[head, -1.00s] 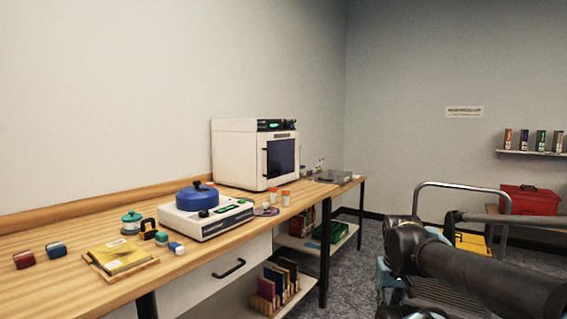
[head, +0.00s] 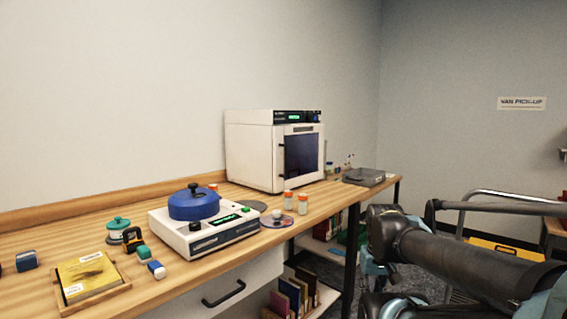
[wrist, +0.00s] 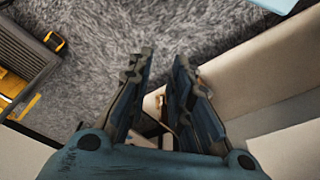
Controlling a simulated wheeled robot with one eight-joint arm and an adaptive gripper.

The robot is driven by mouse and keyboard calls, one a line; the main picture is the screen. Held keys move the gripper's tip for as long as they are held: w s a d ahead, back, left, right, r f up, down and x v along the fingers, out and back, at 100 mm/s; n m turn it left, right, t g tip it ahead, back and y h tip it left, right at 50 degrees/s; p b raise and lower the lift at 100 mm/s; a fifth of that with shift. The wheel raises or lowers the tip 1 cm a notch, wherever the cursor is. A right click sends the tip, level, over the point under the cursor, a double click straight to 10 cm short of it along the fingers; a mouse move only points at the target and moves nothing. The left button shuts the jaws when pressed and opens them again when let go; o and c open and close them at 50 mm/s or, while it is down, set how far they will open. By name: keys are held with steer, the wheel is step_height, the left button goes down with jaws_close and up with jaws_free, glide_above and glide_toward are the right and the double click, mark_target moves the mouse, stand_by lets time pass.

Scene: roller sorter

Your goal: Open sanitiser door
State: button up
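The sanitiser (head: 255,150) is a white box-shaped machine with a dark control strip and a lit green display, standing at the back of the wooden bench in the head view. Its door (head: 302,155) has a dark window and a vertical black handle (head: 281,158) on the left side, and looks shut. My arm is at the right of the head view, well apart from the sanitiser, with the fingers not clear there. In the wrist view my gripper (wrist: 160,88) points down over grey carpet, its two fingers apart with nothing between them.
A white device with a blue lidded pot (head: 194,203) stands on the bench before the sanitiser. A grey flat box (head: 363,177) lies at the bench's far end. A trolley (head: 500,200) is behind my arm.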

steer(key=w+a+r+n+t+y, duration=0.1)
steer(key=w+a+r+n+y, duration=0.3)
steer(key=w+a+r, duration=0.5)
steer(key=w+a+r+n+t+y, duration=0.1)
steer(key=w+a+r+n+y, duration=0.35)
steer(key=w, duration=0.75)
steer(key=w+r+n+t+y, duration=0.2)
steer(key=w+r+y, duration=0.2)
steer(key=w+r, duration=0.55)
steer(key=w+r+n+t+y, duration=0.2)
steer(key=w+r+y, duration=0.25)
steer(key=w, duration=0.95)
glide_above(285, 173)
steer(key=shift+w+r+h, duration=0.3)
steer(key=shift+w+h, duration=0.05)
steer(key=shift+h, duration=0.05)
jaws_close()
